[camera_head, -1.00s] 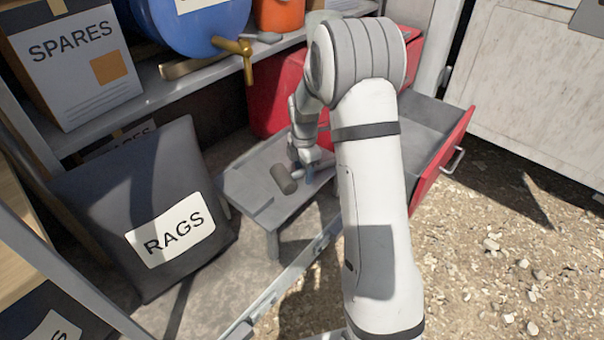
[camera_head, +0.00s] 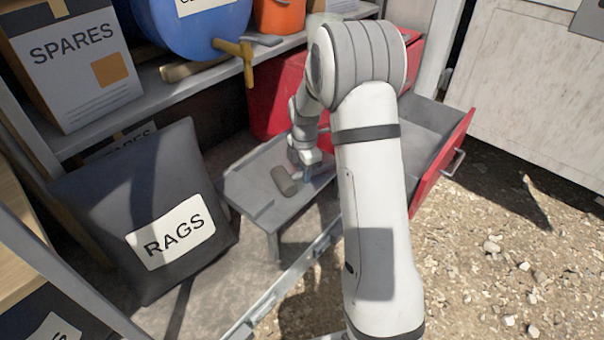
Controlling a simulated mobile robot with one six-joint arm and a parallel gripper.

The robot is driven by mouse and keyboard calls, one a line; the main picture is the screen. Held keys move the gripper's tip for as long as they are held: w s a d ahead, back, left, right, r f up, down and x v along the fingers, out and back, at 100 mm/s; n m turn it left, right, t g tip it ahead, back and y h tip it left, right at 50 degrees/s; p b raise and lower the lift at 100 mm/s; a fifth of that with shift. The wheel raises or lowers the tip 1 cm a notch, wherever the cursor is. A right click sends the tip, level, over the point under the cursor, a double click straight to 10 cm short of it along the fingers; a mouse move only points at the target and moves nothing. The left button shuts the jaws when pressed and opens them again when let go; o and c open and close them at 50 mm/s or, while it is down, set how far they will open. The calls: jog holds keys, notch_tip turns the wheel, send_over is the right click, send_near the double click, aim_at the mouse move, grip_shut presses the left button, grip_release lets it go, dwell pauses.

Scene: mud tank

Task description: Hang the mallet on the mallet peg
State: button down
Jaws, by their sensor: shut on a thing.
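The mallet's grey-brown cylindrical head (camera_head: 284,181) shows over the grey bench-like stand (camera_head: 262,205), low in the middle of the view. My gripper (camera_head: 307,174) is just right of the head and is shut on the mallet. The handle is mostly hidden by the fingers and my arm. I cannot tell whether the head touches the stand or is slightly above it. I cannot make out the mallet peg in this view.
A red drawer (camera_head: 440,160) stands open on the right. A dark RAGS bag (camera_head: 110,210) leans at left. The shelf above holds a SPARES box (camera_head: 75,65), a blue drum (camera_head: 195,25) and a brass tap (camera_head: 240,50). Gravel lies at right.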

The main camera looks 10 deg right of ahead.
notch_tip(320, 180, up, 10)
jog(key=shift+p, duration=1.15)
jog(key=s+f+m, duration=0.1)
jog(key=m, duration=0.4)
jog(key=s+a+f+m, duration=0.1)
jog(key=m, duration=0.4)
jog(key=s+f+m, duration=0.1)
jog(key=s+m, duration=0.1)
jog(key=m, duration=0.4)
jog(key=shift+a+f, duration=0.25)
jog(key=m, duration=0.1)
jog(key=s+m, duration=0.1)
jog(key=m, duration=0.1)
jog(key=f+m, duration=0.1)
jog(key=shift+s+a+m, duration=0.15)
jog(key=shift+a+m, duration=0.05)
jog(key=shift+m, duration=0.2)
notch_tip(320, 180, up, 7)
jog(key=s+p, duration=0.2)
jog(key=p, duration=1.5)
jog(key=shift+s+p, duration=0.15)
jog(key=shift+p, duration=0.15)
jog(key=shift+f, duration=0.1)
